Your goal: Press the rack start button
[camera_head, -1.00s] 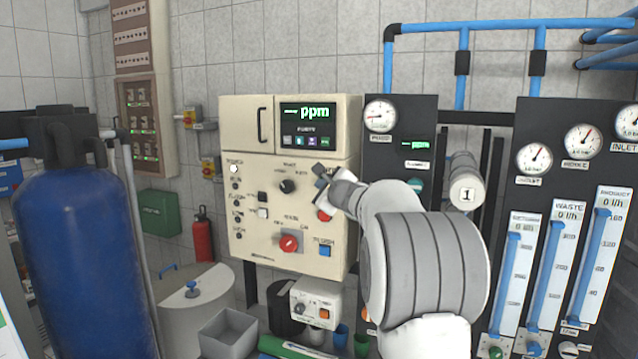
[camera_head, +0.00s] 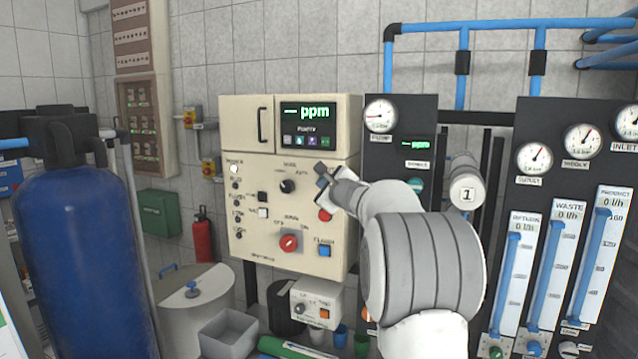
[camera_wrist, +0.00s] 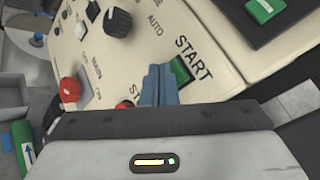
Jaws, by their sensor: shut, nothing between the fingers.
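The green start button (camera_wrist: 181,70) sits on the cream control panel (camera_wrist: 215,45), beside the printed word START. My gripper (camera_wrist: 160,72) is shut and empty. Its fingertips are just left of the button in the wrist view and overlap its edge; I cannot tell whether they touch it. In the head view my gripper (camera_head: 321,174) is in front of the panel's upper right part, and the start button is hidden there. A red button (camera_head: 325,214) shows just below the gripper; in the wrist view it is partly covered by the gripper body.
A black selector knob (camera_head: 287,186) and a red rotary switch (camera_head: 289,243) stick out of the panel. A blue button (camera_head: 324,251) is lower right. The display (camera_head: 308,125) is above. A black gauge panel (camera_head: 398,150) stands close on the right.

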